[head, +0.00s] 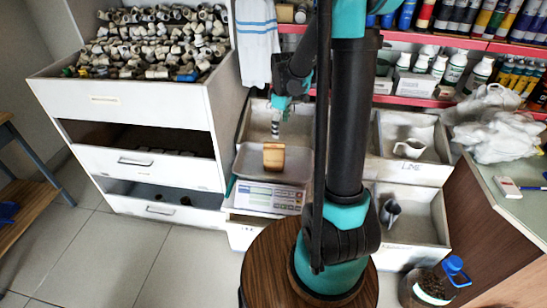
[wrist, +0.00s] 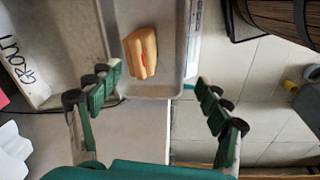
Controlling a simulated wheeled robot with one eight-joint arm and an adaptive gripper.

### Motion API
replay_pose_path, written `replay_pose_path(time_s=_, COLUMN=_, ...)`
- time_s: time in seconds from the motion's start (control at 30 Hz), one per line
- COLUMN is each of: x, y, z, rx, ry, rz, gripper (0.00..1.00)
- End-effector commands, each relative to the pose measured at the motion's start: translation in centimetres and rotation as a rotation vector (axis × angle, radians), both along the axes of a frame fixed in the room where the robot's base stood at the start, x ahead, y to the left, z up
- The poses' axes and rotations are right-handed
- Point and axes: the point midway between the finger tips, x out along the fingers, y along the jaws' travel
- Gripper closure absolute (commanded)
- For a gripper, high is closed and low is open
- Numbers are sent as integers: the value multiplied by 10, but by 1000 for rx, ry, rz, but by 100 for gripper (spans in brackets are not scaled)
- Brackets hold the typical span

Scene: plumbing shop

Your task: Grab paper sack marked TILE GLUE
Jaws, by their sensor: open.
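A small tan block-like object with a reddish line (wrist: 140,53) lies in a grey metal tray (wrist: 158,88); it also shows in the head view (head: 273,156) on the tray of a white scale. It may be the paper sack, but I cannot read TILE GLUE on it. My gripper (wrist: 158,98) is open and empty, its green-padded fingers spread wide on either side of the tray's near end in the wrist view. The object lies beyond the fingertips, untouched. In the head view my gripper (head: 277,128) hangs above and behind the object, partly small and unclear.
A bin lettered GROUT (wrist: 30,60) is beside the tray. A white scale body (head: 268,196) carries the tray. White bins (head: 412,172) stand to the right, and a cabinet of pipe fittings (head: 130,100) to the left.

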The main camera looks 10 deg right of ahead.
Motion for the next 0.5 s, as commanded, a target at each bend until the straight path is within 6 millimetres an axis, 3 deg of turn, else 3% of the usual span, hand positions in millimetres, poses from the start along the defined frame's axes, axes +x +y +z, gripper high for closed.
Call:
replay_pose_path(time_s=0.03, x=17, y=3, z=-6, rx=-6, ry=18, rz=58, gripper=22)
replay_pose_path(time_s=0.2, x=51, y=10, z=-22, rx=-17, ry=63, rz=234, gripper=22)
replay_pose_path(time_s=0.5, x=69, y=14, z=-45, rx=-21, ry=90, rz=333, gripper=22)
